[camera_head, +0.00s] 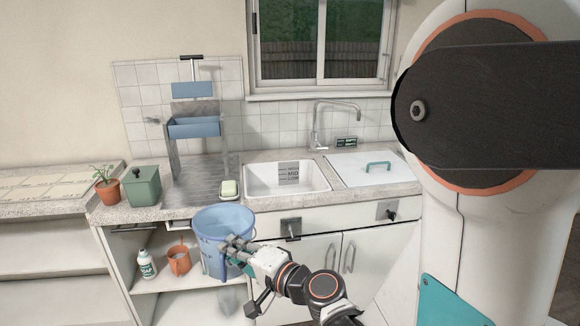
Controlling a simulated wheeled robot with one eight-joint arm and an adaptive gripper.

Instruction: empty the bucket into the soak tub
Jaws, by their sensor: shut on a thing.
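A light blue bucket (212,240) is in front of the counter, left of the sink basin, with its mouth up and roughly upright. My gripper (238,248) is shut on the bucket at its right front side; the fingers hide part of its wall. Whether there is liquid in the bucket I cannot tell. The white tub (262,178) is set in the counter behind and to the right of the bucket. It is uncovered, with level marks on its back wall.
A white lid (350,171) with a teal handle covers the area right of the tub. A tap (316,128) stands behind. A soap dish (229,188), a green canister (142,186) and a potted plant (107,188) are at left. A bottle (146,264) and orange jug (179,260) are below.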

